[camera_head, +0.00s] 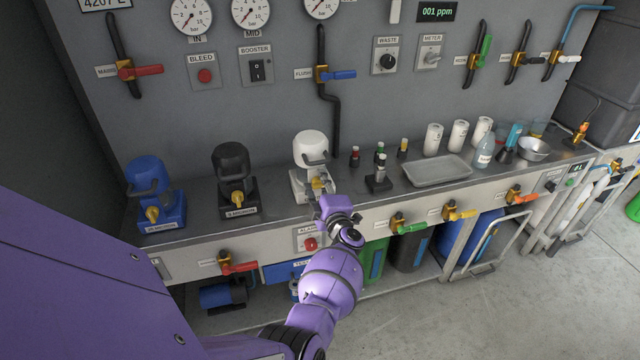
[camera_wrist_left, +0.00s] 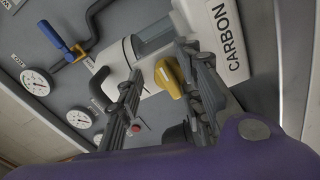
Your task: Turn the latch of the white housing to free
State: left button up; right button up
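The white housing (camera_head: 311,148) stands on the bench as the rightmost of three similar housings, upright on a white base. Its yellow latch (camera_head: 317,183) is on the front, partly hidden by my left gripper (camera_head: 325,192). In the left wrist view the yellow latch (camera_wrist_left: 168,80) lies between the two dark fingers of my left gripper (camera_wrist_left: 159,66). The fingers are spread apart, and I cannot tell whether either touches the latch. The white base (camera_wrist_left: 225,45) there carries the label CARBON. My right gripper is not in view.
A black housing (camera_head: 232,160) and a blue housing (camera_head: 146,175) stand to the left. Small bottles (camera_head: 380,155) and a grey tray (camera_head: 437,171) are to the right. A blue-handled valve (camera_head: 340,75) is on the panel above. A red button (camera_head: 310,244) is below the bench edge.

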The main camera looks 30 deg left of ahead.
pick_arm(q)
jog(key=shift+s+d+f, duration=0.1)
jog(key=shift+f, duration=0.05)
jog(key=shift+s+d, duration=0.15)
jog(key=shift+d, duration=0.05)
jog(key=v, duration=1.1)
jog(key=shift+s, duration=0.15)
jog(key=shift+d, duration=0.1)
